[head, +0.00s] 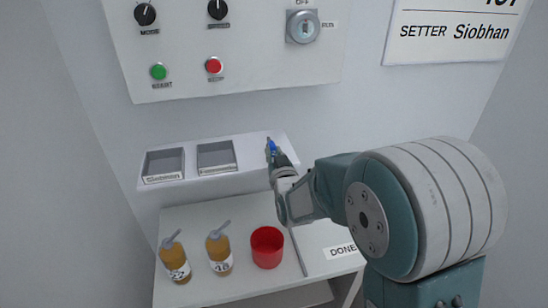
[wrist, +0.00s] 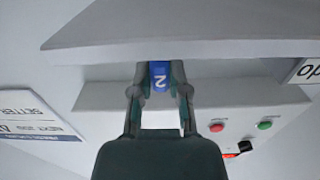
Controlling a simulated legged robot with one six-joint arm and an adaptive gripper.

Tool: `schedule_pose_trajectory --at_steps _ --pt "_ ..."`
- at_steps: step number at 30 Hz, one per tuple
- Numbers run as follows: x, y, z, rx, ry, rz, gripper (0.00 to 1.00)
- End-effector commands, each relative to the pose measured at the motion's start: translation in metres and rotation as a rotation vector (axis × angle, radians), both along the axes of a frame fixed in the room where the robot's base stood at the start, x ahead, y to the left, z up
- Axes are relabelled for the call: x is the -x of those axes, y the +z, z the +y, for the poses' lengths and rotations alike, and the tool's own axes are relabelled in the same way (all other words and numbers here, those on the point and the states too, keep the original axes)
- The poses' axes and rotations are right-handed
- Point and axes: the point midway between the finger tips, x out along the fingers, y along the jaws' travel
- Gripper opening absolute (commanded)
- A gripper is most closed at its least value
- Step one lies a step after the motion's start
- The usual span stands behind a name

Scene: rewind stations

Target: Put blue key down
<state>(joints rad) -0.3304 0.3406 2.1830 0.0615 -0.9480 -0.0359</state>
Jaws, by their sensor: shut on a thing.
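The blue key (wrist: 160,77) is held between the fingertips of my gripper (wrist: 160,90) in the wrist view, and a "2" shows on its blue face. In the head view the blue key (head: 272,147) is a small blue spot at the tip of my gripper (head: 273,155). My gripper is shut on it, in front of the right end of the grey shelf (head: 258,150). Whether the key touches the shelf cannot be told.
The shelf has two labelled trays (head: 164,163) (head: 216,156) on its left. Below, a white table (head: 240,215) bears two orange bottles (head: 174,260) (head: 219,252), a red cup (head: 267,247) and a "DONE" area (head: 340,250). A control panel (head: 185,40) with a key switch (head: 303,27) hangs above.

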Motion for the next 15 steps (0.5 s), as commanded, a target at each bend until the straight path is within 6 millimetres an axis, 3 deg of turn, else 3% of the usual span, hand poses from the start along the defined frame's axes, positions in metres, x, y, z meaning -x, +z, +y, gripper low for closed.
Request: schedule_pose_trajectory --at_steps 3,12,13,15 --pt "0.0004 -0.0136 -0.0011 -0.001 0.0 0.0 0.0" --pt "0.0006 -0.0154 -0.0012 -0.001 0.0 0.0 0.0" --pt "0.0006 -0.0154 -0.0009 -0.001 0.0 0.0 0.3" --pt "0.0004 -0.0155 -0.0004 0.0 0.0 0.0 0.56"
